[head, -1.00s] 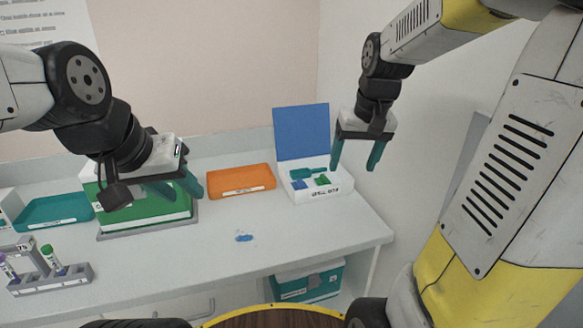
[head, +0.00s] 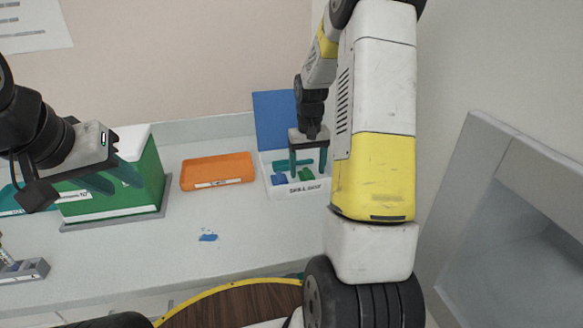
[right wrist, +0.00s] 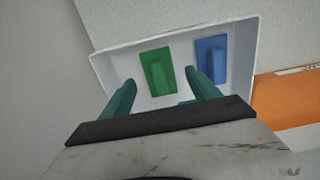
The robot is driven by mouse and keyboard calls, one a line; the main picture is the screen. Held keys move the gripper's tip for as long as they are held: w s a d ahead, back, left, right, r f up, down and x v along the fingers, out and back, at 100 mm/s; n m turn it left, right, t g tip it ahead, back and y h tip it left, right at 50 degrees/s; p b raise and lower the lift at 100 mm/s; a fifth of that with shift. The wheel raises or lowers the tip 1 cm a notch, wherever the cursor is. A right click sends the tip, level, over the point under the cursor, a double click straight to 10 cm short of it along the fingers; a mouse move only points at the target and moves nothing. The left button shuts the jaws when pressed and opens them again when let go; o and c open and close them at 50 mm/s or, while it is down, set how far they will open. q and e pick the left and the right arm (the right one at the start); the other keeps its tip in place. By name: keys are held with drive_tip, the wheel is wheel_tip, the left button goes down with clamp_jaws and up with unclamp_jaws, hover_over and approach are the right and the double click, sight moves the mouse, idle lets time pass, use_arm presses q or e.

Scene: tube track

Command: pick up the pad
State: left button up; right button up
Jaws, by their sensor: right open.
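A white spill kit box (head: 297,190) with its blue lid (head: 275,118) raised stands at the back right of the bench. In it lie a green pad (head: 305,175) and a blue pad (head: 279,180), each with a raised grip, and a teal scoop (head: 288,163) behind them. My right gripper (head: 307,170) is open and empty above the box. In the right wrist view its fingertips (right wrist: 160,80) lie either side of the green pad (right wrist: 155,72), with the blue pad (right wrist: 210,60) outside them. My left gripper (head: 115,180) looks open and empty before a green box.
An orange tray (head: 218,171) stands left of the kit. The green box (head: 148,172) sits on a grey base further left, near a teal tray (head: 22,203). A blue spill (head: 208,237) marks the bench. A tube rack (head: 22,270) is at the left edge.

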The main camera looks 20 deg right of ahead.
sight(308, 172)
wheel_tip(308, 172, down, 2)
drive_tip(key=shift+f, duration=0.1)
drive_tip(key=c, duration=1.4)
wheel_tip(308, 172, up, 10)
drive_tip(key=shift+r, duration=0.1)
